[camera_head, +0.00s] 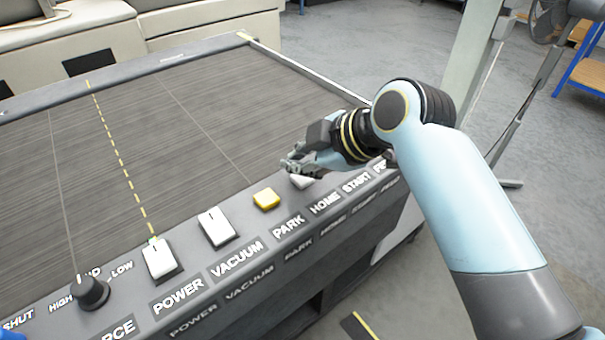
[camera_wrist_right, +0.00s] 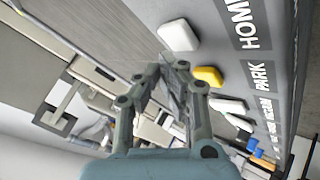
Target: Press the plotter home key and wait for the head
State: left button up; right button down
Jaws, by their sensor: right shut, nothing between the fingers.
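The plotter's home key (camera_head: 302,181) is a white key above the HOME label on the front panel. My right gripper (camera_head: 290,164) is shut and empty, just above and behind this key, and partly covers it in the head view. In the right wrist view the white home key (camera_wrist_right: 178,36) shows in full beside its label. The shut fingertips (camera_wrist_right: 174,68) appear just below it there, and no contact is visible. The plotter bed (camera_head: 150,130) is dark and bare. I cannot make out the plotter head. My left gripper is not in view.
The yellow park key (camera_head: 266,199) is left of the home key. White vacuum (camera_head: 218,227) and power (camera_head: 160,258) switches and a black knob (camera_head: 91,292) follow further left. A pale rail (camera_head: 310,73) runs along the bed's far right edge. Grey floor lies beyond.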

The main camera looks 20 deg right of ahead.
jog(key=shift+f, duration=0.2)
jog(key=shift+f, duration=0.25)
jog(key=shift+f, duration=0.55)
dwell(0.8)
jog(key=shift+r, duration=0.1)
jog(key=shift+r+p, duration=0.9)
jog(key=shift+p, duration=0.05)
